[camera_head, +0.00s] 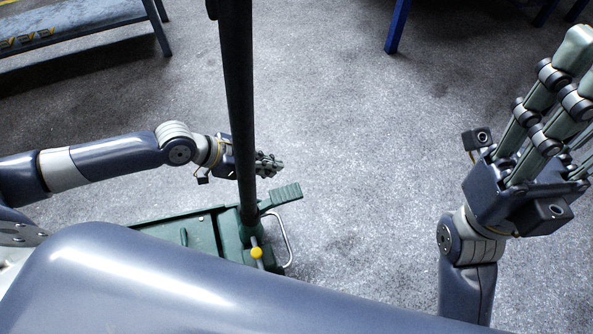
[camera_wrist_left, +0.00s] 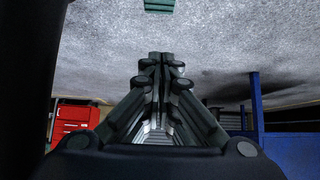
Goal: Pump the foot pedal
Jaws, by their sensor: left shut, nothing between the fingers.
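The foot pedal (camera_head: 286,194) is a green ridged plate on an arm at the end of the green trolley jack (camera_head: 203,228). A strip of green at the top edge of the left wrist view looks like the pedal (camera_wrist_left: 158,5). My left gripper (camera_head: 277,165) is shut and empty. It is just above the pedal in the head view, with a visible gap, and passes behind the jack's dark upright handle (camera_head: 238,100). Its closed fingers (camera_wrist_left: 160,60) fill the middle of the wrist view. My right gripper (camera_head: 582,66) is raised at the right, partly cut off by the frame.
A yellow knob (camera_head: 256,253) and a pale metal loop (camera_head: 284,240) sit by the handle's base. A grey bench (camera_head: 75,20) stands at the upper left, and a blue leg (camera_head: 397,27) at the top. A red cabinet (camera_wrist_left: 70,119) shows in the wrist view. The middle floor is clear.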

